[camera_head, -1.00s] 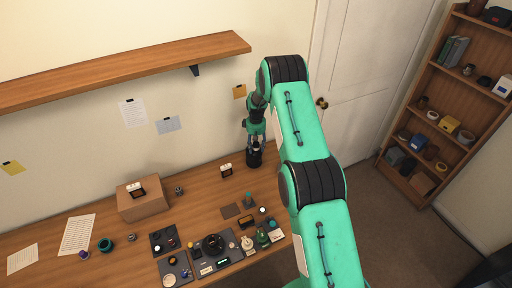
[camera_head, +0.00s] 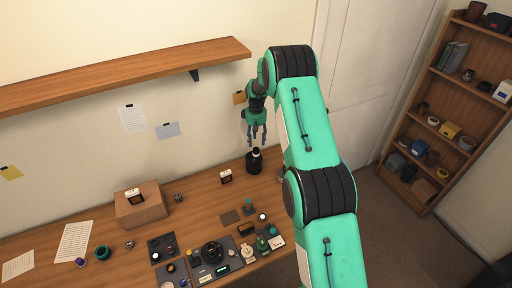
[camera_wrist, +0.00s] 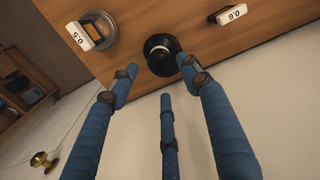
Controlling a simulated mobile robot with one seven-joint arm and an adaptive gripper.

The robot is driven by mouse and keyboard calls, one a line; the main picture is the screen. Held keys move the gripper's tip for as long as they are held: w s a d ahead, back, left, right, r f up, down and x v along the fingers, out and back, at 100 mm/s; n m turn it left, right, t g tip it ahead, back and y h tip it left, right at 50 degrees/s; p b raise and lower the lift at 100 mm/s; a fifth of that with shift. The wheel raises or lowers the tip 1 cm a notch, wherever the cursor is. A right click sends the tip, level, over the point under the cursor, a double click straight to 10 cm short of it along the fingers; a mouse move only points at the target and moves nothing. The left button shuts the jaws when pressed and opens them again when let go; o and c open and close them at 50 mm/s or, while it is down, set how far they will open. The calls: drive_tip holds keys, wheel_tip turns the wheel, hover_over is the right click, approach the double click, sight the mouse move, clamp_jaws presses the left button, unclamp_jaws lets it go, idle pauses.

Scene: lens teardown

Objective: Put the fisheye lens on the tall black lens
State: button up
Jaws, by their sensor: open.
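The tall black lens (camera_head: 254,164) stands upright near the back right of the table. A smaller dark piece with a pale ring and a rounded top, which looks like the fisheye lens (camera_head: 256,151), sits on top of it. In the wrist view the black lens (camera_wrist: 171,67) shows end-on, with the glossy, pale-edged fisheye lens (camera_wrist: 158,53) within its outline. I cannot tell how exactly the two are centred. My gripper (camera_head: 256,140) hangs just above the stack, fingers down, open and empty. Its blue fingers also show spread apart in the wrist view (camera_wrist: 158,74).
A label card reading 0.6 (camera_head: 226,177) stands left of the lens. A silver disc (camera_wrist: 98,48) with a 0.5 card lies on its other side. A cardboard box (camera_head: 141,206) and dark trays of parts (camera_head: 198,277) are further left and in front. A wall shelf (camera_head: 120,71) is above.

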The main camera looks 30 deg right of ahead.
drive_tip(key=shift+r, duration=1.4)
drive_tip(key=s+a+r+t+b, duration=0.15)
drive_tip(key=s+a+r, duration=0.25)
drive_tip(key=r, duration=0.4)
drive_tip(key=s+a+r+b, duration=0.3)
drive_tip(key=s+a+r, duration=0.1)
drive_tip(key=r, duration=0.4)
drive_tip(key=s+a+r+m+t+b, duration=0.1)
drive_tip(key=s+a+r+b, duration=0.45)
drive_tip(key=s+r, duration=0.6)
drive_tip(key=s+a+m+t+b, duration=0.1)
drive_tip(key=s+a+b, duration=0.15)
drive_tip(key=s, duration=0.75)
drive_tip(key=s+a+t+b, duration=0.1)
drive_tip(key=s+a, duration=0.3)
drive_tip(key=s, duration=0.5)
drive_tip(key=s+a+f+b, duration=0.1)
drive_tip(key=s+f+b, duration=0.1)
drive_tip(key=s, duration=0.6)
drive_tip(key=s+a+f+m+t+b, duration=0.1)
drive_tip(key=s+f, duration=0.3)
drive_tip(key=s, duration=0.4)
drive_tip(key=shift+a+f+b, duration=0.2)
drive_tip(key=shift+a+b, duration=0.3)
drive_tip(key=shift+b, duration=0.15)
